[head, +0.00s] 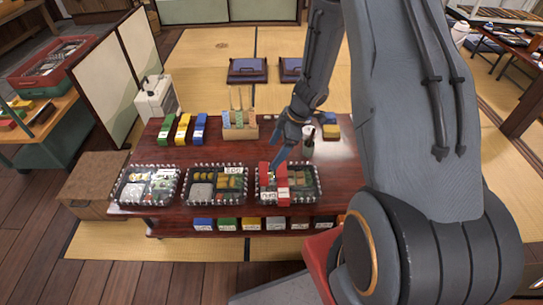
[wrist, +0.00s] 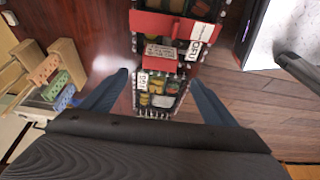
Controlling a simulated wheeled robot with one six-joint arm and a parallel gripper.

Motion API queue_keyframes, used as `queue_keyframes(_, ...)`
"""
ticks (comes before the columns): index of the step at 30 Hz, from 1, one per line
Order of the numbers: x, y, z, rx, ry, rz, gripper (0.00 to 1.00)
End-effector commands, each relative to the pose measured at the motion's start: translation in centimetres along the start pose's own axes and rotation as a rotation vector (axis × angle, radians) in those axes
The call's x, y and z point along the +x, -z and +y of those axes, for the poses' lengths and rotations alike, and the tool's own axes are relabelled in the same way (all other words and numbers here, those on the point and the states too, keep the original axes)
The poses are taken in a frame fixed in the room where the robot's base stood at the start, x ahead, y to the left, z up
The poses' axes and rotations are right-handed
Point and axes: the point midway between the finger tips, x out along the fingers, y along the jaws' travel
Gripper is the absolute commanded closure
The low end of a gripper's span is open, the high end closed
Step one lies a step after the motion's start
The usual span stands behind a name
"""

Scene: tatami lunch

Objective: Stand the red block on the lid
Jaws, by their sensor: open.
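The red block (head: 282,182) with white label patches is at the right-hand lunch box (head: 315,198), over its contents. In the wrist view the red block (wrist: 160,24) lies across that box near the top of the picture, with a second red, white-labelled part just below it. I cannot tell whether these are one piece or two, nor pick out the clear lid. My gripper (head: 275,164) is over the back of that box, close to the red block. In the wrist view my gripper (wrist: 157,88) is open, with nothing between its fingers; the red block is beyond the fingertips.
The middle lunch box (head: 188,193) and left lunch box (head: 121,190) stand in a row on the dark red table (head: 150,150). Green, yellow and blue blocks (head: 200,127) and a wooden holder (head: 240,132) stand behind. Labelled coloured blocks (head: 228,224) line the shelf below.

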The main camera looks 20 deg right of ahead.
Motion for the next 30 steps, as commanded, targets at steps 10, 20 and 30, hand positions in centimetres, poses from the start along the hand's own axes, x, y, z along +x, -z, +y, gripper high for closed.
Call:
queue_keyframes(10, -7.0, 3.6, 4.9, 0.122, -0.265, -0.066, 0.19)
queue_keyframes(20, -20.6, 6.4, 2.5, 0.535, -0.59, -0.242, 0.19)
queue_keyframes(30, -26.0, 9.2, -14.8, 1.001, -0.432, -0.332, 0.19)
